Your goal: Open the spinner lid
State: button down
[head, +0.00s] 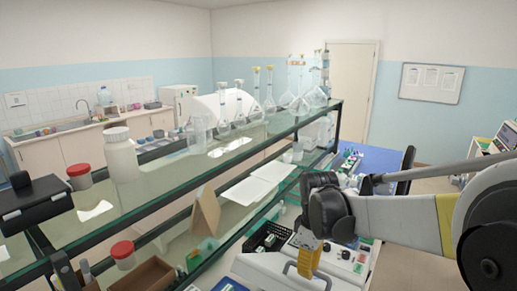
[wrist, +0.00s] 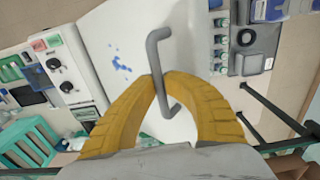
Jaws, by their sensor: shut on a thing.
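The spinner is a white machine with a control panel (head: 338,256) at the bottom of the head view. Its white lid (head: 262,266) lies in front of the panel, and it also fills the middle of the wrist view (wrist: 128,42). A bent grey bar handle (wrist: 155,55) stands on the lid. My gripper (wrist: 163,88), with yellow fingers, is shut on this handle, one finger on each side. In the head view my gripper (head: 308,262) comes down onto the handle from above. I cannot tell whether the lid is raised.
A glass shelf (head: 160,178) with a dark frame and glassware runs beside and above the spinner. A black rack (head: 268,236) stands just left of the spinner, and a cardboard box (head: 146,275) is further left. A blue surface (head: 380,160) lies behind.

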jog(key=w+d+r+p, duration=0.2)
jog(key=w+r, duration=0.1)
jog(key=w, duration=0.1)
jog(key=shift+d+r, duration=0.4)
dwell(0.4)
jog(key=shift+w, duration=0.1)
jog(key=w+d+r+p, duration=0.1)
jog(key=w+d+r, duration=0.1)
jog(key=w+d, duration=0.1)
jog(key=shift+w+r, duration=0.35)
jog(key=shift+w, duration=0.45)
